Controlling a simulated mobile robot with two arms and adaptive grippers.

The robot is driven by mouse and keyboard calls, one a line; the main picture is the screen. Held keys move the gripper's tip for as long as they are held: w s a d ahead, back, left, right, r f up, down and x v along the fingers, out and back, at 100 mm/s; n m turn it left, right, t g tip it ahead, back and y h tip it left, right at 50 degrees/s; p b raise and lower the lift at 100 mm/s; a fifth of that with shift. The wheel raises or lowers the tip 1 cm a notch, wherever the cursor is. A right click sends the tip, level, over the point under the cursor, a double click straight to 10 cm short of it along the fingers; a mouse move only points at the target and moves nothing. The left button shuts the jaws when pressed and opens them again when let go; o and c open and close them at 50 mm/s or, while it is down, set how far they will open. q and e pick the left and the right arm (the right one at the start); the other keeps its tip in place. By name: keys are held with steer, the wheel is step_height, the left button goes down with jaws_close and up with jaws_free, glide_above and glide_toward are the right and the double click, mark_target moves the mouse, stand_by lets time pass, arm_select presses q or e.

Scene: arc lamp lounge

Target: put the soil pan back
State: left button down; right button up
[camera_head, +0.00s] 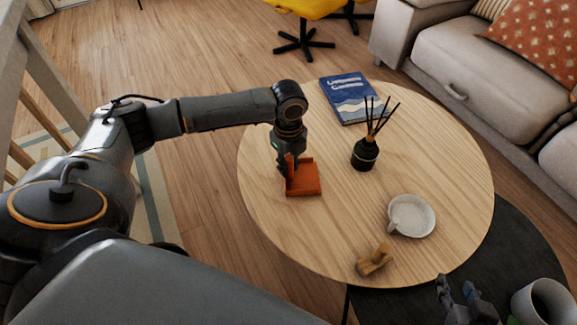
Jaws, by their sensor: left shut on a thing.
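The soil pan (306,184) is an orange-red, open-fronted scoop at the left part of the round wooden table. My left gripper (287,168) reaches down over the table from the left and is shut on the pan's left, upright side. Its fingertips are partly hidden by the pan. I cannot tell whether the pan touches the tabletop. My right gripper (456,290) is at the bottom right, beyond the table's front edge; its two fingers look apart, with nothing between them.
The round table (450,170) also holds a blue book (346,92), a black reed diffuser (365,154), a white dish (412,214) and a small tan wooden object (375,260). A grey pot (545,302) is at the bottom right. A sofa (480,65) stands behind right.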

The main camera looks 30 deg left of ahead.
arm_select(q)
steer(key=shift+f, duration=0.1)
stand_by(0.3)
steer(key=c, duration=1.2)
jaws_free()
steer(key=shift+f, duration=0.1)
